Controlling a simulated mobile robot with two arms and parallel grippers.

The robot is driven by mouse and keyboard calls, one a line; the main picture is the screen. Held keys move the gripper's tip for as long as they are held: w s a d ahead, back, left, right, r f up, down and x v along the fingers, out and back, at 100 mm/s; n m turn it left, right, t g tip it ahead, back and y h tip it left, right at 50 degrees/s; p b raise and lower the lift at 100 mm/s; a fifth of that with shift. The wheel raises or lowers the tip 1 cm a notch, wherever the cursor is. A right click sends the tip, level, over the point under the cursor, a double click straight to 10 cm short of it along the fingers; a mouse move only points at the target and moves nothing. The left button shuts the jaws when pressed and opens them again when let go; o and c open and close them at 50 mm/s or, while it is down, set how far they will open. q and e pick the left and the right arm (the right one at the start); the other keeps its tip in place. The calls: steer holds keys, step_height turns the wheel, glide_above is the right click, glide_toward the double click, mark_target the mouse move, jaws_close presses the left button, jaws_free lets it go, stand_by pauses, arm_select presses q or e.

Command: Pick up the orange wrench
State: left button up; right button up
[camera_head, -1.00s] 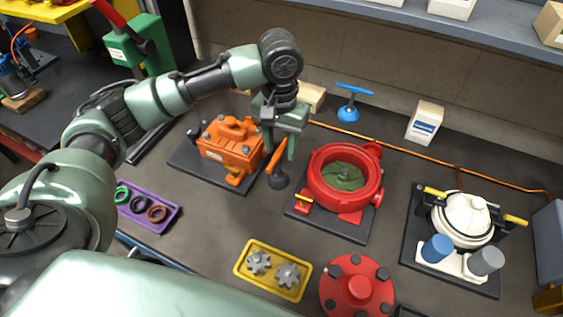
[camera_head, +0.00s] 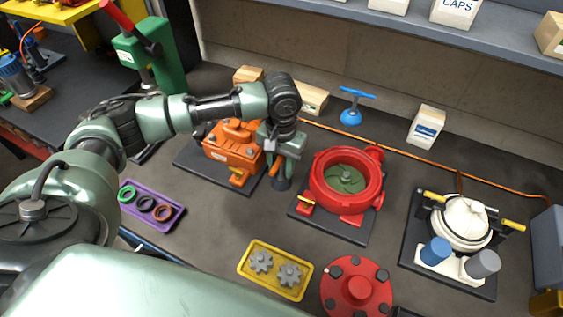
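My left gripper (camera_head: 280,172) points down between the orange motor (camera_head: 232,148) and the red round housing (camera_head: 345,182). It is right above and around a small dark round stand (camera_head: 281,184). The orange wrench, visible beside my gripper a second ago, is now largely hidden by the gripper and wrist, and I cannot make it out clearly. I cannot tell whether the fingers are open or shut on it. My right gripper is out of view.
A purple tray (camera_head: 178,221) with rings is at the left. A yellow tray (camera_head: 244,267) with gears and a red flanged cover (camera_head: 357,290) are in front. A white pump (camera_head: 466,222) is at the right. A blue-handled tool (camera_head: 351,114) stands behind. Bench between trays and motor is clear.

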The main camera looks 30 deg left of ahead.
arm_select(q)
jaws_close()
stand_by(1.2)
